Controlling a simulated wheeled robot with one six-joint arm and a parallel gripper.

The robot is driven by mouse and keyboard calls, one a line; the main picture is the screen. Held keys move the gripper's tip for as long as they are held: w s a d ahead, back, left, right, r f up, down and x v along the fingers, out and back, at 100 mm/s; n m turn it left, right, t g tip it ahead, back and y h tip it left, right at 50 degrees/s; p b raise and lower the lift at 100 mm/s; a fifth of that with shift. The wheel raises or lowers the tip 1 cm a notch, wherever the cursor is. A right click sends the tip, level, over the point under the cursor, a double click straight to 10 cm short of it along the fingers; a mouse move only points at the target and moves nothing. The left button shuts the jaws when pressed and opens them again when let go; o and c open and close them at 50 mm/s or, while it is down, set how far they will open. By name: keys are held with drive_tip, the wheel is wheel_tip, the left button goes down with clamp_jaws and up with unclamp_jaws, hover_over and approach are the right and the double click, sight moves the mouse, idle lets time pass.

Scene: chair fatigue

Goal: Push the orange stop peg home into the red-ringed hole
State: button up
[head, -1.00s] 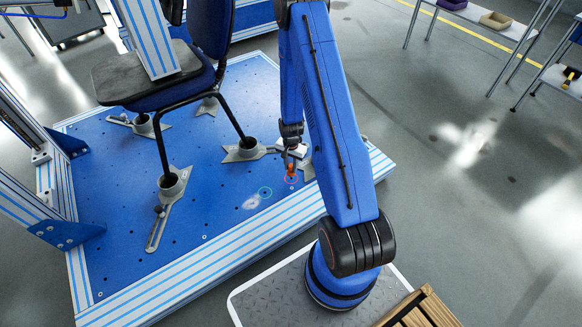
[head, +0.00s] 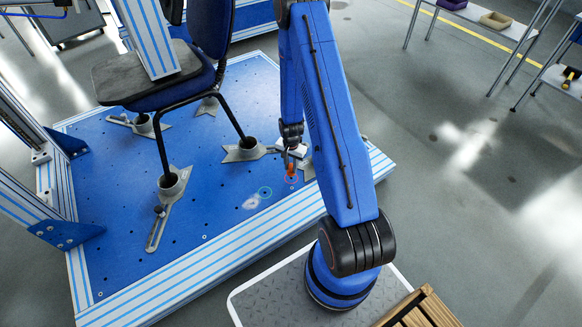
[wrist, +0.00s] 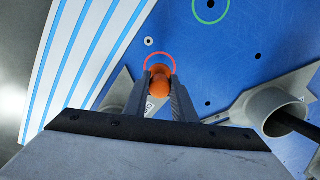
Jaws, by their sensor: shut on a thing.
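The orange stop peg (wrist: 160,86) is between the fingers of my gripper (wrist: 161,88) in the wrist view, and the fingers are shut on it. The red ring (wrist: 160,60) on the blue plate shows just around and beyond the peg's end; the hole inside it is hidden by the peg. In the head view the orange peg (head: 292,169) stands at the tip of my gripper (head: 291,163), over the red ring (head: 291,179). I cannot tell how far the peg sits in the hole.
A green ring (wrist: 211,8) circles another hole, beside the red one. A grey socket clamp (wrist: 272,106) holds a chair leg close to my gripper. The chair (head: 160,80) stands on the blue plate (head: 120,230). The plate's front area is mostly clear.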

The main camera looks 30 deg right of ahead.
sight(291, 172)
drive_tip(key=shift+f, duration=2)
drive_tip(key=o, duration=1.1)
drive_tip(key=shift+r, duration=0.1)
wheel_tip(291, 172, up, 17)
drive_tip(key=shift+r, duration=0.1)
idle(0.4)
